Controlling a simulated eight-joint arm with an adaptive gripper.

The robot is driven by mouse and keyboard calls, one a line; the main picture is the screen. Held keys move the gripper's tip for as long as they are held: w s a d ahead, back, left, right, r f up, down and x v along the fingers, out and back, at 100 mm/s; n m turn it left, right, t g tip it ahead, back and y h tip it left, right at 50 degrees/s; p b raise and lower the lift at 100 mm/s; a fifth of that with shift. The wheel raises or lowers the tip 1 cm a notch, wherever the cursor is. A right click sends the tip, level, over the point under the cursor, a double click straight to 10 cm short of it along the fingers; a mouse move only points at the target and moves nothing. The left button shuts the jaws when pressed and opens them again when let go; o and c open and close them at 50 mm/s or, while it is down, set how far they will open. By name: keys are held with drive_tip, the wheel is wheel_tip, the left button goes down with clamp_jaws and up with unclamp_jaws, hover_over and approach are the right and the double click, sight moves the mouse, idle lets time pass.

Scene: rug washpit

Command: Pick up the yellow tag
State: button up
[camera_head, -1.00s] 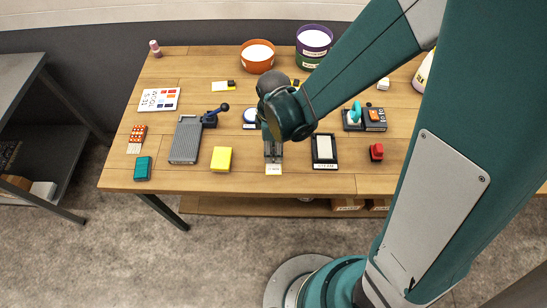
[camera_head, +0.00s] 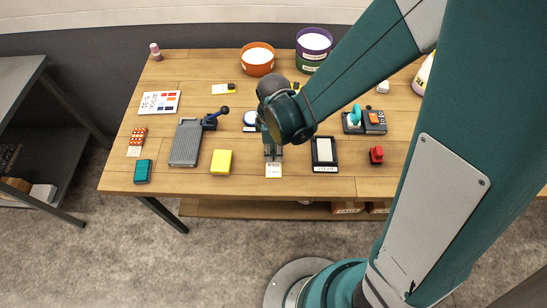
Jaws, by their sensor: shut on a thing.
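My gripper (camera_head: 273,155) points down at the front middle of the wooden table and is shut on a small tag (camera_head: 274,171). The tag's visible face looks pale, nearly white, with dark print along its upper part. It sticks out from the fingertips toward the table's front edge. The fingers and wrist hide its far end, and I cannot tell whether it touches the table. Another small tag, white and yellow with a dark end (camera_head: 223,89), lies flat farther back on the left.
A yellow block (camera_head: 221,162) and a grey slab (camera_head: 186,142) lie left of the gripper. A black-framed pad (camera_head: 324,153) is close on its right, with a red item (camera_head: 376,155) beyond. Orange (camera_head: 257,60) and purple (camera_head: 313,48) tubs stand at the back.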

drive_tip(key=shift+r, duration=0.1)
wheel_tip(320, 180, up, 10)
drive_tip(key=p, duration=0.1)
drive_tip(key=shift+p, duration=0.35)
idle(0.4)
idle(0.9)
drive_tip(key=w+a+r+p, duration=0.1)
drive_tip(key=w+a+r, duration=0.2)
drive_tip(key=w+a, duration=1.75)
drive_tip(key=w+a+f, duration=0.1)
drive_tip(key=w+a, duration=0.2)
drive_tip(key=a, duration=1)
drive_tip(key=w+a+f+p, duration=0.1)
drive_tip(key=w+a, duration=0.3)
drive_tip(key=a, duration=1)
drive_tip(key=shift+w+a, duration=0.25)
